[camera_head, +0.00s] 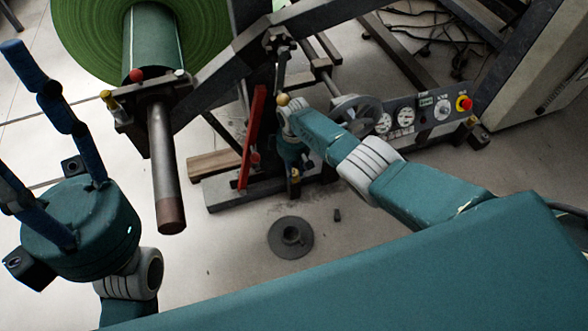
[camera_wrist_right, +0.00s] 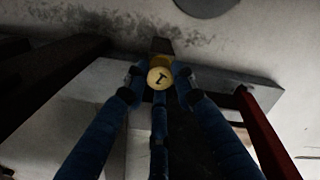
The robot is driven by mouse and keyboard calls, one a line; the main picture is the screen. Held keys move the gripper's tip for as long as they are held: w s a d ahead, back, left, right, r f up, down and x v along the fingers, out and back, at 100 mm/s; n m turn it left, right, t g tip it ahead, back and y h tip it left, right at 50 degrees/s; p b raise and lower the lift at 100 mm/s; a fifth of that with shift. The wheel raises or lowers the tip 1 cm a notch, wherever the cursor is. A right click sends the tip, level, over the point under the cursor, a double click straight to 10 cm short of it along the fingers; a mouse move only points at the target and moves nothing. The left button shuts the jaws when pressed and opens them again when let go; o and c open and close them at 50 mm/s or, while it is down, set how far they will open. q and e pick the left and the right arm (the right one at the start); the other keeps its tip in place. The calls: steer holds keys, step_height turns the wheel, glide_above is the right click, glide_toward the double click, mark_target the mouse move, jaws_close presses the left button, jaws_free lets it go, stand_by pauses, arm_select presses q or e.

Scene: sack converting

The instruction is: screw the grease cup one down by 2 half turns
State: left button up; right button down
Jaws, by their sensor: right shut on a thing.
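Grease cup one is a small yellow cap (camera_wrist_right: 159,77) marked "1", on a dark mount at the edge of a grey beam in the right wrist view. In the head view a small yellow spot (camera_head: 295,178), probably the same cup, shows just below my right gripper (camera_head: 294,168). The right gripper points down, and its blue fingers (camera_wrist_right: 160,88) are closed around the cup in the wrist view. The fingers partly hide its sides. My left gripper (camera_head: 14,105) is at the left of the head view, its blue fingers spread and empty.
A red lever (camera_head: 252,137) stands close left of my right gripper. A steel shaft (camera_head: 163,160) juts out by the green roll (camera_head: 82,35). A handwheel (camera_head: 355,118) and gauge panel (camera_head: 425,112) lie right.

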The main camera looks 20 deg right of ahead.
steer(key=shift+a, duration=0.2)
steer(key=c, duration=1.4)
jaws_free()
steer(key=shift+d+r, duration=0.1)
steer(key=shift+r, duration=0.05)
steer(key=shift+w+r, duration=0.1)
steer(key=shift+r, duration=0.1)
step_height(320, 180, up, 11)
steer(key=shift+r, duration=0.2)
